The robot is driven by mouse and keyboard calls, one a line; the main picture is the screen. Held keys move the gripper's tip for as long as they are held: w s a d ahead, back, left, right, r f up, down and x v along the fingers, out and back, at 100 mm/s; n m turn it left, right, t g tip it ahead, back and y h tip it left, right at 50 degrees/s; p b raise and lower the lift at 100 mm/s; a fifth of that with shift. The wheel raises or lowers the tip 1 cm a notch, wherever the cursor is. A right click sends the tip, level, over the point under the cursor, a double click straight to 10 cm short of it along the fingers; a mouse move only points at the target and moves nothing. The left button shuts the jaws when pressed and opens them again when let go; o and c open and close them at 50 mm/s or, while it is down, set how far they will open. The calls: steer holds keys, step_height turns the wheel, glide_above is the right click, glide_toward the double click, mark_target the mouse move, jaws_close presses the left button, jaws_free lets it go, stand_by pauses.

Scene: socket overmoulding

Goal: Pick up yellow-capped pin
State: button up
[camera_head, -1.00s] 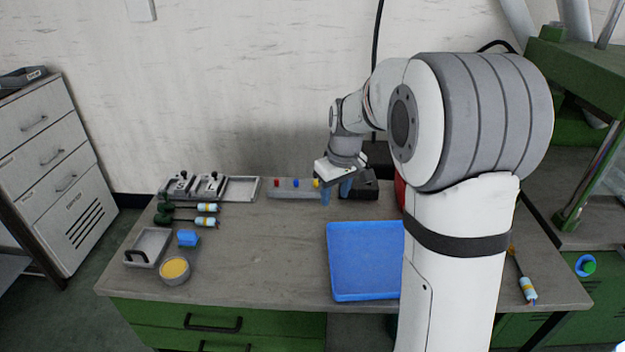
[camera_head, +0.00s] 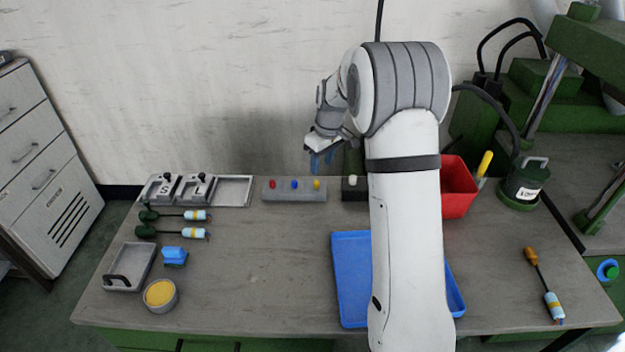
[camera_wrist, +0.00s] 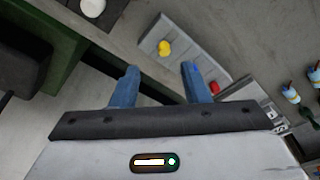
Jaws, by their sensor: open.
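The yellow-capped pin (camera_head: 317,185) stands at the right end of a grey block (camera_head: 293,196), with a blue-capped pin (camera_head: 294,184) and a red-capped pin (camera_head: 272,184) to its left. My gripper (camera_head: 321,163) is open and empty, with blue fingers pointing down above the yellow-capped pin's end of the block. In the wrist view, the yellow cap (camera_wrist: 165,48) shows beyond and between the two open fingertips (camera_wrist: 161,72). The red cap (camera_wrist: 214,87) shows near the right finger, and the blue cap is mostly hidden behind that finger. The fingers do not touch the pin.
A dark block with a white knob (camera_head: 352,181) stands just right of the pin block. A red bin (camera_head: 458,190) is further right. A blue tray (camera_head: 350,290) lies in front, partly behind my arm. Grey fixtures (camera_head: 233,191) are at the left.

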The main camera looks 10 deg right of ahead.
mark_target(317, 181)
steer(key=f, duration=0.4)
steer(key=a+f, duration=0.1)
steer(key=f, duration=0.1)
steer(key=shift+w+a+f+p, duration=0.1)
steer(key=shift+w+f+p, duration=0.3)
steer(key=shift+c, duration=0.4)
jaws_close()
